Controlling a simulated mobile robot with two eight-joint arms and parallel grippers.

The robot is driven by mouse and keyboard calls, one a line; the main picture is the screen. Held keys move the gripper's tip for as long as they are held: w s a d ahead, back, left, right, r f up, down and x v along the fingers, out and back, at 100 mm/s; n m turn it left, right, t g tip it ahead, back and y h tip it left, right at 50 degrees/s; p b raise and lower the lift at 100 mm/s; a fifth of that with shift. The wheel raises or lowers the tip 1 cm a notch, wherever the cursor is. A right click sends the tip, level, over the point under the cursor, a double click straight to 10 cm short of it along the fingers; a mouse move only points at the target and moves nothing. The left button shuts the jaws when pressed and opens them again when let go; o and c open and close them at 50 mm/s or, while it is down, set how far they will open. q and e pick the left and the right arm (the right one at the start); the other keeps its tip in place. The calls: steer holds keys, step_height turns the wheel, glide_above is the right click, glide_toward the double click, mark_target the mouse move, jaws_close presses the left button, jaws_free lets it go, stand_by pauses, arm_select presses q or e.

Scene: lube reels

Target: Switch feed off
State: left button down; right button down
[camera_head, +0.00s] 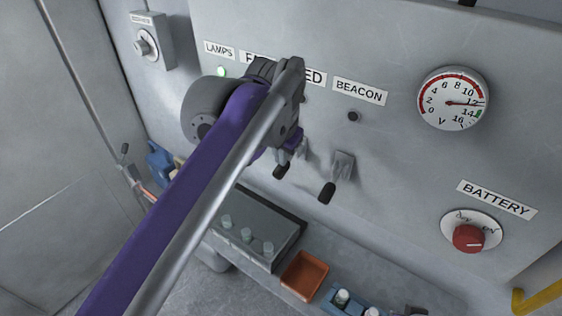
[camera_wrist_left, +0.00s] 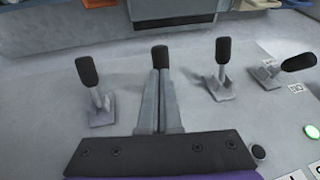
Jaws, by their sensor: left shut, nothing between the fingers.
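A black knob (camera_head: 282,171) shows just below the gripper in the head view. My right gripper is not in view.
The beacon lever (camera_head: 341,170) hangs down at the right; it also shows at left in the wrist view (camera_wrist_left: 89,72). Another lever (camera_wrist_left: 223,62) stands close on the other side. A green lamp (camera_head: 221,72) glows. A grey box (camera_head: 248,229) and an orange bin (camera_head: 304,275) lie below.

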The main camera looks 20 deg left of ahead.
mark_target(281, 172)
arm_select(q)
steer(key=shift+x, duration=1.6)
steer(key=shift+w+f, duration=0.1)
steer(key=shift+f, duration=0.8)
steer(key=shift+s+f, duration=0.1)
steer(key=shift+s, duration=0.35)
steer(key=shift+w, duration=0.1)
